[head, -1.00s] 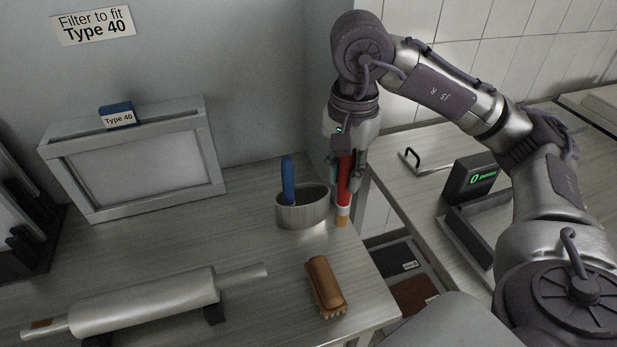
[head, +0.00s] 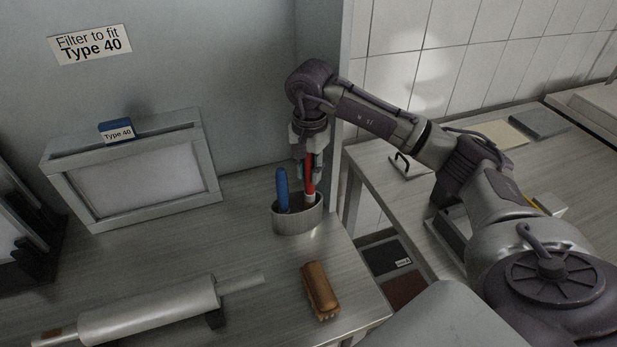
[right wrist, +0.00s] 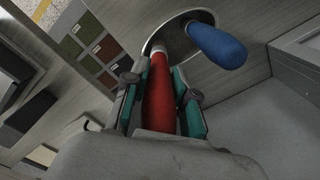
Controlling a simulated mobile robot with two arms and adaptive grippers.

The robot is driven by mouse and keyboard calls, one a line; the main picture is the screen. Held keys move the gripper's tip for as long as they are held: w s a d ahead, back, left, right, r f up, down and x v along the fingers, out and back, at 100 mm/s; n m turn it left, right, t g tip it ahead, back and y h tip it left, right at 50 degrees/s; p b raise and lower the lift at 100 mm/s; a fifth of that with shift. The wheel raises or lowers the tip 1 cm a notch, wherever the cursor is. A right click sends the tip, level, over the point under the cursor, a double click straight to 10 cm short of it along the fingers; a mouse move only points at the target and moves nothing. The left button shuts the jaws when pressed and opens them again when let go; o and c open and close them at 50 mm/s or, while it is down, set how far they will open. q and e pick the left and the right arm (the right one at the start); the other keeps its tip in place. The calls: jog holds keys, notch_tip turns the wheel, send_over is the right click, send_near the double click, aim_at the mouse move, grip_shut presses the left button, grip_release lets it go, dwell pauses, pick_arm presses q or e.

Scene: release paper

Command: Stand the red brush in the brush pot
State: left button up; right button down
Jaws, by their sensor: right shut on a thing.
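The red brush (head: 309,176) is upright in my right gripper (head: 308,172), which is shut on its handle. Its lower end is at the mouth of the oval metal brush pot (head: 298,217), on the right side of the pot. How deep it reaches is hidden by the pot wall. A blue-handled brush (head: 282,190) stands in the left side of the pot. In the right wrist view the red handle (right wrist: 160,95) lies between the green-padded fingers and points into the pot (right wrist: 172,38), beside the blue handle (right wrist: 217,45). My left gripper is not in view.
A wooden brush (head: 319,291) lies in front of the pot near the table's right edge. A metal roller (head: 140,308) lies at the front left. A framed filter labelled Type 40 (head: 130,170) stands at the back left.

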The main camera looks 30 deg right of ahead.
aim_at(308, 182)
jog(key=shift+f, duration=0.6)
jog(key=shift+w+a+f+p, duration=0.1)
jog(key=shift+f+p, duration=0.75)
jog(key=shift+f, duration=0.1)
jog(key=shift+w+f, duration=0.1)
jog(key=shift+f, duration=0.2)
jog(key=shift+f+b, duration=0.35)
jog(key=c, duration=0.9)
grip_release()
jog(key=shift+r, duration=0.1)
jog(key=shift+c, duration=0.2)
notch_tip(308, 182, up, 12)
jog(key=p, duration=0.7)
jog(key=shift+r, duration=0.25)
